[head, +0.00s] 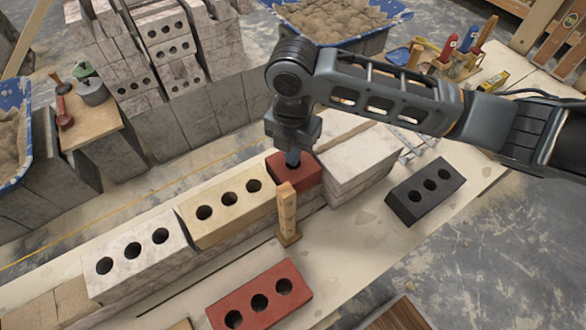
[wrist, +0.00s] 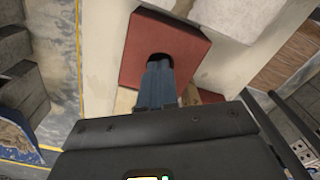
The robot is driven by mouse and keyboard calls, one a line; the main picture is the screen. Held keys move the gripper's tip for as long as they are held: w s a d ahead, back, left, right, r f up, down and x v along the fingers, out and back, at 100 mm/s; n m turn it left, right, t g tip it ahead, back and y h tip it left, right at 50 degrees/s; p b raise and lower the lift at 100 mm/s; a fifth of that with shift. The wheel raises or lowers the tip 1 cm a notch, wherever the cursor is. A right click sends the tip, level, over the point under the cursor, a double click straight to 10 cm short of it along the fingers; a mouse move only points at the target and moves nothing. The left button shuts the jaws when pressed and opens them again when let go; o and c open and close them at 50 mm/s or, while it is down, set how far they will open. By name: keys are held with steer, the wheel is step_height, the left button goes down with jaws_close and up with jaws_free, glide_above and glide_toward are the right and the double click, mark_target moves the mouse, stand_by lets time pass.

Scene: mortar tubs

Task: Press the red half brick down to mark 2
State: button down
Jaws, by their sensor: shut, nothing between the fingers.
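The red half brick (head: 312,175) sits in the wall row between the cream brick (head: 228,208) and the pale grey block (head: 355,160). My gripper (head: 293,161) points down over its top, shut and empty. In the wrist view the half brick (wrist: 192,52) shows one dark hole, and my closed fingertips (wrist: 160,64) are at that hole's edge. I cannot tell whether they touch the brick. A wooden gauge post (head: 287,212) stands upright in front of the half brick. Its marks are too small to read.
A loose red brick (head: 260,298) and a dark brick (head: 425,190) lie on the board in front of the wall. A white brick (head: 135,252) continues the row at left. Mortar tubs, stacked blocks and tools stand behind.

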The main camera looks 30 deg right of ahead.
steer(key=shift+f, duration=0.75)
stand_by(1.6)
steer(key=shift+r, duration=0.1)
steer(key=shift+r+p, duration=1.8)
steer(key=shift+r, duration=0.7)
